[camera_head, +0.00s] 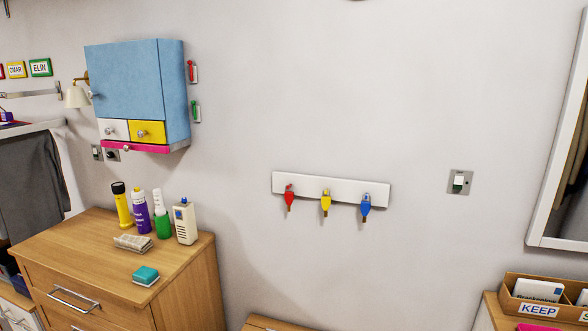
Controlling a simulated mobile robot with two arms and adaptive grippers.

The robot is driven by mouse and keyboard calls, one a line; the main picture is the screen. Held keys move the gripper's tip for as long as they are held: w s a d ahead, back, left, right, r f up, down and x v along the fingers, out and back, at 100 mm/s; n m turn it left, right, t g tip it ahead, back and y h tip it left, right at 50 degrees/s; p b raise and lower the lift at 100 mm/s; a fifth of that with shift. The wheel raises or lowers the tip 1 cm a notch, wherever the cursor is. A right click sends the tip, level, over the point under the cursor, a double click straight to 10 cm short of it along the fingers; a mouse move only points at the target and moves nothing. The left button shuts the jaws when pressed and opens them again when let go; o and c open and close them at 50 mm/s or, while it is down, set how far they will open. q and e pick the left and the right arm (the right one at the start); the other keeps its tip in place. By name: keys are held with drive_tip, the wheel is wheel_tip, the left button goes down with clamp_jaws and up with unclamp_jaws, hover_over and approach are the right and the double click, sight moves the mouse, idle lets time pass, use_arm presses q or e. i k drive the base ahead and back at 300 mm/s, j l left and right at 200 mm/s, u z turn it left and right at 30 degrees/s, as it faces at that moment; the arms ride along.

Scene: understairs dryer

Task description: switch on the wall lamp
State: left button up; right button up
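The wall lamp (77,95) is on the wall at the left, beside the blue cabinet. It has a cream shade on a brass-coloured arm, and the cabinet partly hides its mount. I see no clear glow from it. Two small wall plates sit below it: one looks like a switch (97,152), the other is a plate with a dark round part (113,155). Neither of my grippers is in view.
A blue cabinet (125,82) juts from the wall. Below it a wooden dresser (190,262) holds several bottles (140,211) and a teal sponge (146,274). A hook rail (335,187) is mid-wall. A box marked KEEP (513,306) stands lower right, below a mirror frame (555,190).

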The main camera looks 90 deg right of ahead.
sight(458, 180)
drive_tip(key=z, duration=3.8)
